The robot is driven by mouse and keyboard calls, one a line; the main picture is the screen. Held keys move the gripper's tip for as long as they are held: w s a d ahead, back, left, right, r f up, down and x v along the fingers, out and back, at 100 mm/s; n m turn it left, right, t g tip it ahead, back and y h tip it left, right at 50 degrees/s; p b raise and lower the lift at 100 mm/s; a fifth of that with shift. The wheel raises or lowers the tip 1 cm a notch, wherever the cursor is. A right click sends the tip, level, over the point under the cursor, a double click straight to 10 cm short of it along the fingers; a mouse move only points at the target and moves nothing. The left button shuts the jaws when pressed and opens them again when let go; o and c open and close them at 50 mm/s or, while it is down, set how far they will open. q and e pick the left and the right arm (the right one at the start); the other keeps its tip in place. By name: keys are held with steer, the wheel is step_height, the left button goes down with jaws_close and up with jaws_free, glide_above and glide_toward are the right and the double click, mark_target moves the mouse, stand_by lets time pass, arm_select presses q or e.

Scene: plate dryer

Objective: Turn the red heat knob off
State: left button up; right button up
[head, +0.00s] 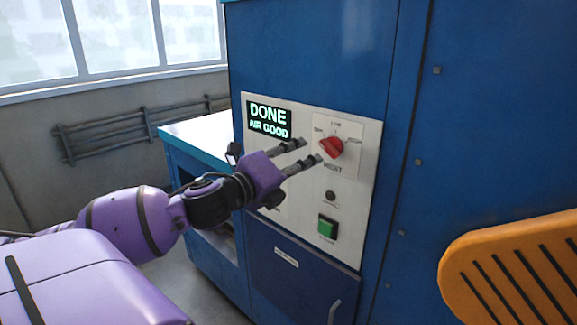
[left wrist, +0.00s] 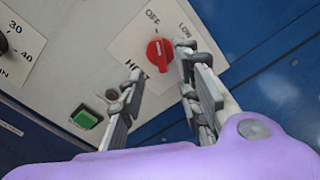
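The red heat knob (head: 331,148) sits on the pale control panel (head: 318,215) of a blue machine, above the word HEAT. In the left wrist view the knob (left wrist: 160,55) shows with OFF and LOW printed above it; a pale line on it points roughly toward OFF, though its exact setting is hard to read. My left gripper (head: 311,151) is open, its two fingers apart and pointing at the knob from the left. In the left wrist view the gripper (left wrist: 160,72) has nothing between its fingers; the knob lies just beyond the tips, with no contact visible. My right gripper is not in view.
A display (head: 269,119) reads DONE, AIR GOOD. A green button (head: 327,228) and a small dark round control (head: 330,196) are below the knob. A dark dial (left wrist: 3,42) is partly visible. An orange slotted panel (head: 515,275) stands at the lower right.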

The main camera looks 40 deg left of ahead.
arm_select(q)
steer(key=shift+s+a, duration=0.15)
steer(key=shift+s, duration=1.7)
steer(key=s+a+f+n+g+y, duration=0.1)
steer(key=s+a+f+n+g, duration=0.15)
steer(key=f+n, duration=0.6)
steer(key=s+a+f+n+g+y, duration=0.1)
steer(key=s+a+f+n+y, duration=0.15)
steer(key=f, duration=1.05)
steer(key=s+d+f+n+g, duration=0.1)
steer(key=s+d+f+n, duration=0.2)
steer(key=f, duration=0.6)
steer(key=s+d+f+n+g, duration=0.15)
steer(key=s+f+n, duration=0.25)
steer(key=f, duration=0.4)
steer(key=s+d+f+n+g, duration=0.1)
steer(key=s+d+f+n, duration=0.1)
steer(key=s+d+f, duration=0.2)
steer(key=s+d+f+n+g+h, duration=0.1)
steer(key=s+d+f, duration=0.3)
steer(key=d, duration=0.5)
steer(key=s+d+f+n+g+h, duration=0.1)
steer(key=s+d+f+n, duration=0.2)
steer(key=d+f, duration=0.3)
steer(key=shift+s+d+f, duration=0.35)
steer(key=shift+s+d, duration=0.3)
steer(key=shift+d, duration=0.1)
